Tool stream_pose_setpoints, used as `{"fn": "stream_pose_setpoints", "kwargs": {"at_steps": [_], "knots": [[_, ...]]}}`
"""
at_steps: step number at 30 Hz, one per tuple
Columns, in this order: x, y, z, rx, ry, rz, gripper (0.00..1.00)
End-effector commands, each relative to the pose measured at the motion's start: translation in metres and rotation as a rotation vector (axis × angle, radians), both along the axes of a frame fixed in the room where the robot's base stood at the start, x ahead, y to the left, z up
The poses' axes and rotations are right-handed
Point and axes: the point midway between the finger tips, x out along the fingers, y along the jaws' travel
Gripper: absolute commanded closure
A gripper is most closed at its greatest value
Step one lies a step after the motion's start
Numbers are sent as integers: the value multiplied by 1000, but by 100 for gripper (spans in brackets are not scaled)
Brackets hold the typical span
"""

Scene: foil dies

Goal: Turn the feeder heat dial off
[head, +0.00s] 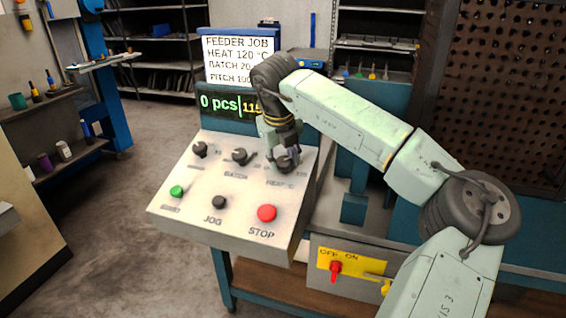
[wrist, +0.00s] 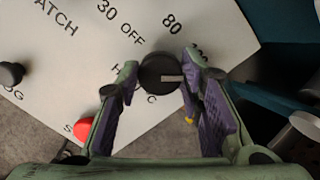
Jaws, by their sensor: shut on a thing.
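The feeder heat dial (wrist: 158,72) is a round black knob on the white sloping panel (head: 232,213). It is the right one of three knobs in the head view (head: 287,163). My gripper (wrist: 160,68) points down at the panel, shut on the dial with one finger on each side. The dial's white pointer line points right in the wrist view, toward the right finger. The label OFF (wrist: 131,36) lies up and left of the dial and 80 (wrist: 170,20) lies above it. A further label by the right finger is partly hidden.
The batch knob (head: 241,156) and another knob (head: 200,149) stand to the left. Below are a green button (head: 177,191), a black JOG button (head: 219,202) and a red STOP button (head: 267,213). A display (head: 228,104) and a job sign (head: 240,60) stand behind.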

Motion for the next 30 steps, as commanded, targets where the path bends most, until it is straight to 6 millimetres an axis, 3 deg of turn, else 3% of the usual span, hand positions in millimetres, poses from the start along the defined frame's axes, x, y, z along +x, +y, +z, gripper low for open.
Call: {"fn": "stream_pose_setpoints", "kwargs": {"at_steps": [30], "knots": [[0, 0, 3, -285, 90, 917, 94]]}}
